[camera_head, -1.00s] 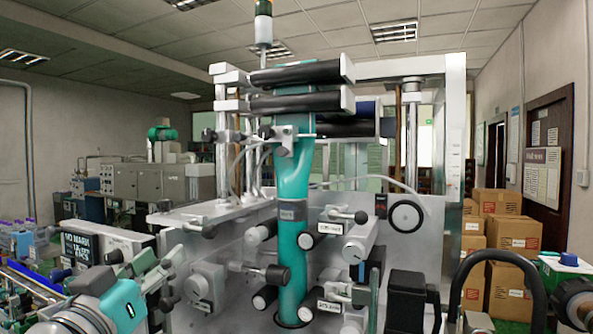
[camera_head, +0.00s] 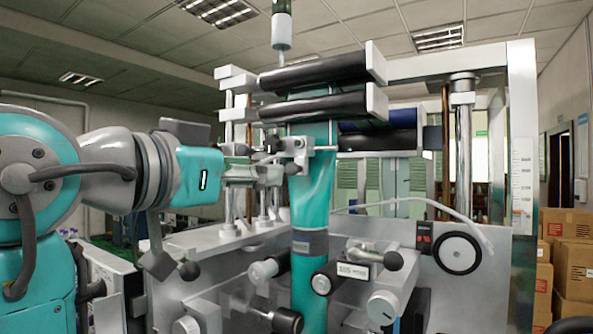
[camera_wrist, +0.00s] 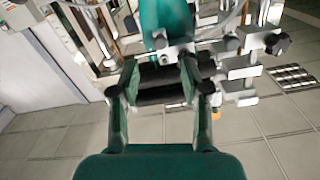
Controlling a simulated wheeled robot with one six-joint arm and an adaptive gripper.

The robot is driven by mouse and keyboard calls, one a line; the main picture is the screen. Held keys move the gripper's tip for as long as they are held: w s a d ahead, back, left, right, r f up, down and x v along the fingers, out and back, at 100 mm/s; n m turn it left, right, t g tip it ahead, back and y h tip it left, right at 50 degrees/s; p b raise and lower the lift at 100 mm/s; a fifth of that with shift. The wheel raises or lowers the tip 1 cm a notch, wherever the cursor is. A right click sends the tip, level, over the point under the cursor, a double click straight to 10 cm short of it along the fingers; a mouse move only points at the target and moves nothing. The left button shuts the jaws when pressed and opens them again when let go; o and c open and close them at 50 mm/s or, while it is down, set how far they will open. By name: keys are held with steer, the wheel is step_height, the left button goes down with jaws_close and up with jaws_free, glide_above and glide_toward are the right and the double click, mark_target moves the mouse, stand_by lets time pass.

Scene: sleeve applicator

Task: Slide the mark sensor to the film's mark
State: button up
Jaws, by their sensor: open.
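The teal film (camera_head: 312,190) runs down from the black rollers, and a grey printed band, seemingly its mark (camera_head: 309,243), crosses it low down. The mark sensor (camera_head: 298,152) appears to be the small metal block with dark knobs at the film's left edge, well above that band. My gripper (camera_head: 280,173) reaches in from the left, its tips close to the sensor. In the wrist view my gripper (camera_wrist: 160,64) has its fingers spread, with the sensor's metal bracket (camera_wrist: 172,50) just beyond the tips. I cannot tell whether they touch.
Black rollers (camera_head: 310,105) hang above the sensor. Knobs and rollers stick out of the machine's front plate below, including a labelled roller (camera_head: 340,275). A cable (camera_head: 420,200) arcs to the right. Cardboard boxes (camera_head: 575,260) stand at far right.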

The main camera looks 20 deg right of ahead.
mark_target(289, 170)
steer(key=x, duration=0.9)
steer(key=shift+w+d, duration=0.1)
jaws_close()
